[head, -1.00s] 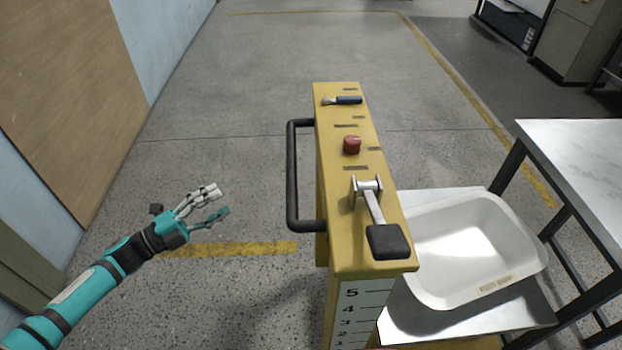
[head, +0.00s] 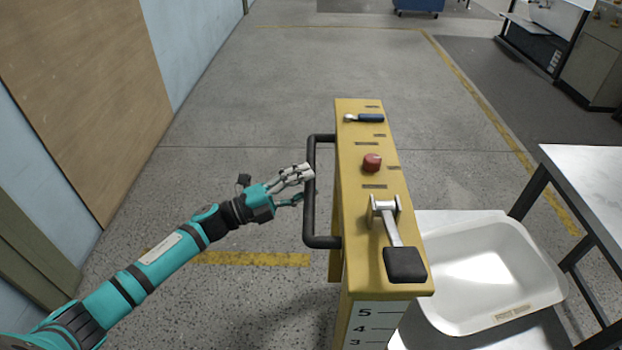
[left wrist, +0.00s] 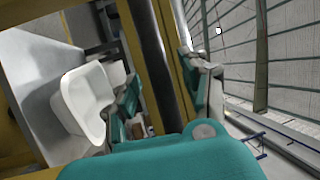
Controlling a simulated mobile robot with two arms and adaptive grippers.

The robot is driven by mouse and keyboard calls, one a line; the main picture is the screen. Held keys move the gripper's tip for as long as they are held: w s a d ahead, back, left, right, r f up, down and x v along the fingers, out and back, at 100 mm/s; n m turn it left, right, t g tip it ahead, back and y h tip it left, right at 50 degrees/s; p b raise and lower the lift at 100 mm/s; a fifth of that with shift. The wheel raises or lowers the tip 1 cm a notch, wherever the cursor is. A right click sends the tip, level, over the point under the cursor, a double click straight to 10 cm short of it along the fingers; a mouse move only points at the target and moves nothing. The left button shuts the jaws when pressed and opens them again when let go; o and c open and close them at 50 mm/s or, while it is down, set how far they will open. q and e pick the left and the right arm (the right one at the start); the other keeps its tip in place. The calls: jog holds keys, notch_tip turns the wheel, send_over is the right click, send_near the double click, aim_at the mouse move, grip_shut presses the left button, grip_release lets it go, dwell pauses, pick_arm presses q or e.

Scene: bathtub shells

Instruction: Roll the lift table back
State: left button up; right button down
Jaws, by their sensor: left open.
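The lift table's yellow column (head: 357,220) stands right of centre in the head view. The steel platform (head: 549,333) bears a white tub shell (head: 480,270). My left gripper (head: 303,188) is open beside the handle's left side, fingers pointing at it. In the left wrist view the dark handle bar (left wrist: 152,55) runs between the fingers (left wrist: 165,95). My right gripper is not in view.
A steel-topped table (head: 590,185) stands close on the right. A wooden panel (head: 85,85) and blue wall (head: 190,40) bound the left. A blue bin (head: 418,7) stands far back. The floor beyond the column is clear, with yellow lines (head: 470,85).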

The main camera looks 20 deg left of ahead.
pick_arm(q)
jog(key=shift+x, duration=0.9)
jog(key=shift+c, duration=0.3)
grip_shut()
